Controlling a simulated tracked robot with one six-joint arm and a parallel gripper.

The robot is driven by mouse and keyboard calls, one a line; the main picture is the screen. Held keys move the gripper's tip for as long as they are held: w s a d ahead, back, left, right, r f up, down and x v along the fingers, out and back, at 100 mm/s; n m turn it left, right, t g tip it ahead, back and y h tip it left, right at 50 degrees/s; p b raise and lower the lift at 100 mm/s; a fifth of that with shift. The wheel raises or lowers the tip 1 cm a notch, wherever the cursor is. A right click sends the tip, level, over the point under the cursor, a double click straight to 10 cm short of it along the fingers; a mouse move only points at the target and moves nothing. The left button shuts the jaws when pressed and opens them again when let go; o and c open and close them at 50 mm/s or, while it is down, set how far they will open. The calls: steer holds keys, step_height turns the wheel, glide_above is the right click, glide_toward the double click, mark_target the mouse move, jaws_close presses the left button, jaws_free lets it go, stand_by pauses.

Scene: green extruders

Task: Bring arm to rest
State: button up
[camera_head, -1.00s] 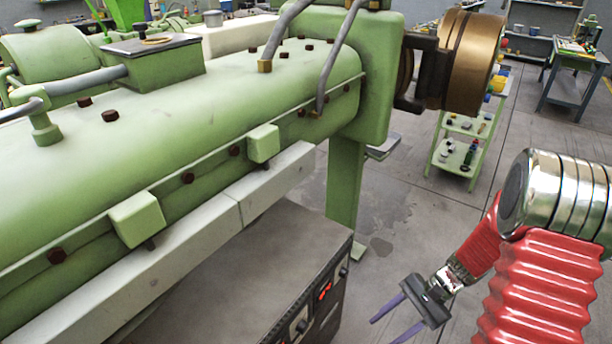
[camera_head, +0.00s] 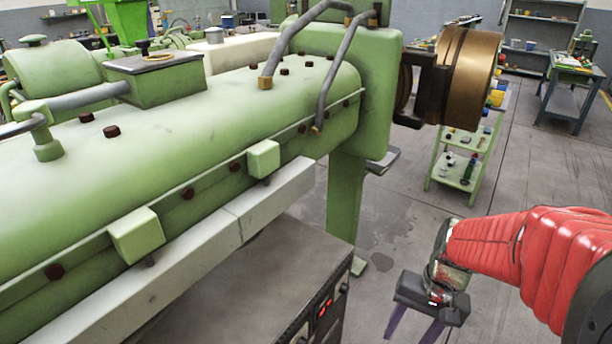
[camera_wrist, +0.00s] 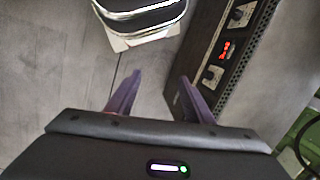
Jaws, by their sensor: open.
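My gripper (camera_head: 412,325) is at the lower right of the head view, at the end of my red-sleeved arm. Its two purple fingers point down and are spread apart, with nothing between them. The fingertips run close to the bottom edge of the head view. In the wrist view, my gripper (camera_wrist: 158,92) shows both purple fingers apart and empty, with grey floor behind the gap. My gripper is to the right of the dark control cabinet (camera_head: 262,282) and appears apart from it.
A large green extruder (camera_head: 215,125) with a brass end (camera_head: 472,75) fills the left and middle. The cabinet's front panel (camera_wrist: 222,55) shows in the wrist view. A green shelf cart (camera_head: 465,160) stands behind. Grey floor (camera_head: 400,235) is open around my gripper.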

steer(key=s+a+r+n+t+h, duration=0.1)
steer(key=s+a+r+n+t, duration=0.1)
steer(key=r, duration=0.5)
steer(key=s+a+r+n+t+h, duration=0.1)
steer(key=s+a+r+n+t, duration=0.1)
steer(key=r, duration=0.6)
steer(key=shift+s+a+r+n+t, duration=0.2)
steer(key=shift+s+a+n+t, duration=0.35)
steer(key=shift+t, duration=0.55)
